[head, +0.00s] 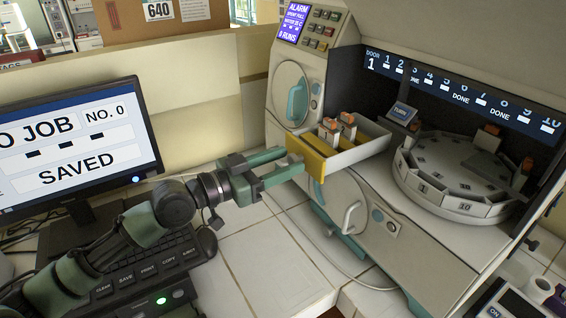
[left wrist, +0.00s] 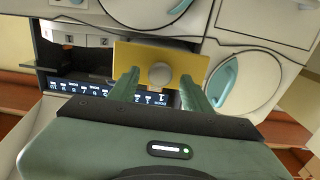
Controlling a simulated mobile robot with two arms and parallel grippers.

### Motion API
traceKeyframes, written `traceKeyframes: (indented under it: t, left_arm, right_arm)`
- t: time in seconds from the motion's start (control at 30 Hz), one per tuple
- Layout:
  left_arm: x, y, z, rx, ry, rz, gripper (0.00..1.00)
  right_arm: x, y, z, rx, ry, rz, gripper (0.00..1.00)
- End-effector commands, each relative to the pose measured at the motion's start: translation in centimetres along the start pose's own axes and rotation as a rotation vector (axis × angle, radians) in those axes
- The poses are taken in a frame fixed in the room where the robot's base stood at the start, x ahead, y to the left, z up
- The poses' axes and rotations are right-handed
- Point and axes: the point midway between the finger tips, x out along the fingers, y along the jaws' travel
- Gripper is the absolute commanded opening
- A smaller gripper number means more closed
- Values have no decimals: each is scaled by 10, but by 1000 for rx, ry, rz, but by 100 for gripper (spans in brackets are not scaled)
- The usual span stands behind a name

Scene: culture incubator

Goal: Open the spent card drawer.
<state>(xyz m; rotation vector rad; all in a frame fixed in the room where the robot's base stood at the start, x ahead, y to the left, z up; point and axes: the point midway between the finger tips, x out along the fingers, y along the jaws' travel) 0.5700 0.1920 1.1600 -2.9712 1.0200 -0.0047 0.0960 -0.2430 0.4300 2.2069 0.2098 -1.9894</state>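The drawer with a yellow front (head: 308,160) juts out of the machine, its light tray open at the top. Several orange-and-white cards (head: 338,130) stand in it. My left gripper (head: 286,163) is at the yellow front. In the left wrist view, the yellow front (left wrist: 190,58) carries a round grey knob (left wrist: 160,75). The two green fingers of my left gripper (left wrist: 158,88) are spread on either side of the knob, with a visible gap to it on each side. My right gripper is not in view.
A round carousel (head: 455,175) sits at the right. Below the drawer is a round door with a handle (head: 350,218). The tiled bench (head: 260,260) in front is mostly clear.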

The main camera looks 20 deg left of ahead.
Motion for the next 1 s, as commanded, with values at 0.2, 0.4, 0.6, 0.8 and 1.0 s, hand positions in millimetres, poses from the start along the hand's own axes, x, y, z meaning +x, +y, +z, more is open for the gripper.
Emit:
traceKeyframes:
  t: [0.2, 0.4, 0.6, 0.8, 1.0]
  left_arm:
    - [-1, 0, 2, -1, -2, 1, 49]
    - [-17, -1, 7, 2, -6, -1, 49]
    - [-48, 0, 10, 4, -10, 0, 49]
    - [-68, -3, 8, -1, -5, -6, 49]
    - [-76, -1, 4, -1, -3, -2, 49]
  right_arm:
    - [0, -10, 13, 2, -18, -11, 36]
    - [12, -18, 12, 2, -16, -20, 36]
    - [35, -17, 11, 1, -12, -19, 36]
    - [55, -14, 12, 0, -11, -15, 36]
    - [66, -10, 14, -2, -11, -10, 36]
